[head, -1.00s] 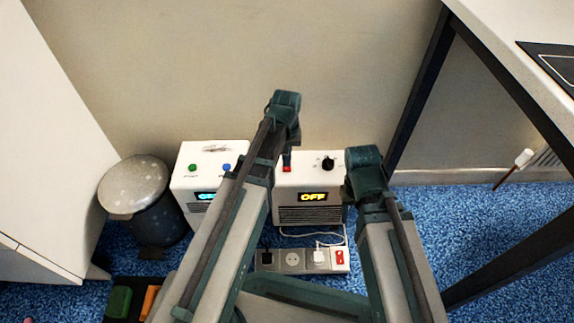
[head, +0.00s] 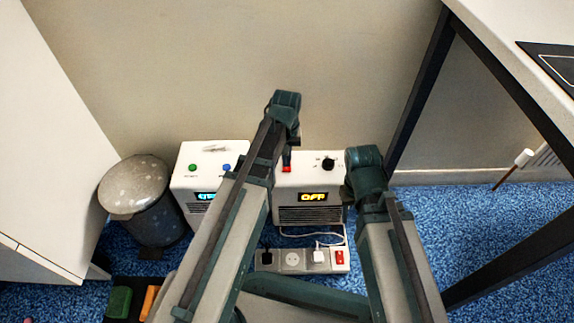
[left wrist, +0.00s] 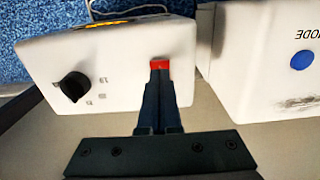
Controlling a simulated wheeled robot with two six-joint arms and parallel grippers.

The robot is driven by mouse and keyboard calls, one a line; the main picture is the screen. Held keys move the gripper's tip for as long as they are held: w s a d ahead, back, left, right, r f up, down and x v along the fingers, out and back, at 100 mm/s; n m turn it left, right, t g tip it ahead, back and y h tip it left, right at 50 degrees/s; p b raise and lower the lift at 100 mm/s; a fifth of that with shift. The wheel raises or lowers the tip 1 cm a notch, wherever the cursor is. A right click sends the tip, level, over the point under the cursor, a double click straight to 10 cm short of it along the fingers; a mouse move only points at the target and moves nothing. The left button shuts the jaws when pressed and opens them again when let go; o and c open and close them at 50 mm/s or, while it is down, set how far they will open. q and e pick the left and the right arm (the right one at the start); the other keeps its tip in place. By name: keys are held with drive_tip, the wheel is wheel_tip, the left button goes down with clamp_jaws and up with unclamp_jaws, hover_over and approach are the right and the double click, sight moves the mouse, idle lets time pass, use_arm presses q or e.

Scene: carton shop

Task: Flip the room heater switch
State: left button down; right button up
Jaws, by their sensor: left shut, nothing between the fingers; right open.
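A white heater-like box (head: 325,183) stands on the floor against the wall, with a black dial on top and a yellow display (head: 313,197) reading OFF. A red switch (head: 287,168) is on its top; it also shows in the left wrist view (left wrist: 160,64). My left gripper (head: 287,158) is shut and empty, its fingertips (left wrist: 159,73) right at the red switch, apparently touching it. The fingers partly cover the switch. My right arm reaches down to the box's right side; its gripper's fingers are hidden.
A second white box (head: 190,170) with green and blue buttons stands close to the left. A power strip (head: 293,261) with a red switch lies in front. A metal bin (head: 137,187) is at left. Table legs (head: 420,90) stand at right.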

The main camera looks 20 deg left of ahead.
sight(287, 169)
use_arm(q)
drive_tip(key=shift+f+b, duration=0.9)
idle(0.7)
drive_tip(key=shift+r, duration=0.1)
wheel_tip(287, 169, up, 7)
drive_tip(key=p, duration=0.7)
drive_tip(key=s+d+r+m+y+p, duration=0.1)
drive_tip(key=s+d+r+m+p, duration=0.3)
drive_tip(key=s, duration=0.3)
drive_tip(key=s+d+r+m+p, duration=0.3)
drive_tip(key=s+d+r+p, duration=0.2)
drive_tip(key=s+d, duration=0.15)
wheel_tip(287, 169, up, 37)
drive_tip(key=p, duration=3.7)
drive_tip(key=shift+s+r, duration=0.15)
drive_tip(key=shift+s, duration=0.25)
